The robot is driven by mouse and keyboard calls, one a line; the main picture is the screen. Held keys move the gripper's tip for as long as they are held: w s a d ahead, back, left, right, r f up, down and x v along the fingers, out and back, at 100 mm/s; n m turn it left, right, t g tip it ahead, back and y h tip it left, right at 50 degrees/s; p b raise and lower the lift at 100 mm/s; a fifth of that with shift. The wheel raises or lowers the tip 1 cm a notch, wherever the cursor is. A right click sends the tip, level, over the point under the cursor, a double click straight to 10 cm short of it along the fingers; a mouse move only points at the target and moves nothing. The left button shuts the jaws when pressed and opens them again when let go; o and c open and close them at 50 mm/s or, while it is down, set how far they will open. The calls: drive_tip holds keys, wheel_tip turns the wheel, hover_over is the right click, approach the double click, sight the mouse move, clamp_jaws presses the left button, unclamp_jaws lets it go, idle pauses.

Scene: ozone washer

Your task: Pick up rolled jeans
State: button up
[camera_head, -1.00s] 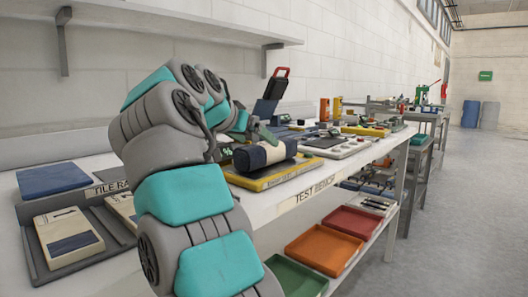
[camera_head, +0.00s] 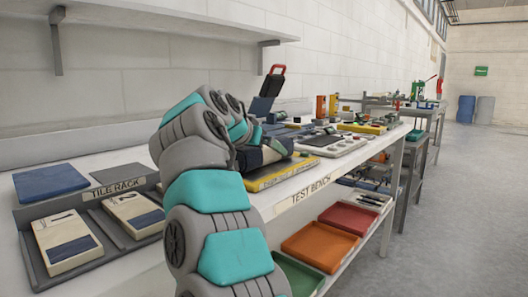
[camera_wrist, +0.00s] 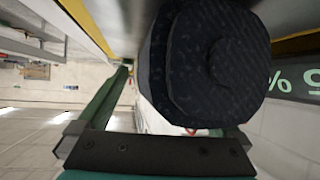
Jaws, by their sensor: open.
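The rolled jeans (camera_head: 272,152) are a dark navy roll with a paler part. They lie on a yellow-edged board (camera_head: 290,174) on the test bench, partly hidden behind my arm in the head view. In the wrist view the dark round end of the roll (camera_wrist: 215,62) fills the upper middle, close to the camera. My gripper (camera_wrist: 150,145) is open. One green finger reaches forward on the left side of the roll; the other finger is not clearly seen. I cannot tell whether the gripper touches the roll.
A tile rack (camera_head: 118,187) with cream and blue tiles stands at the near left of the bench. Devices and small parts crowd the bench farther back. Orange (camera_head: 318,247) and red (camera_head: 347,218) trays sit on the lower shelf. The floor to the right is clear.

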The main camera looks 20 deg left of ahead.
clamp_jaws()
idle(0.8)
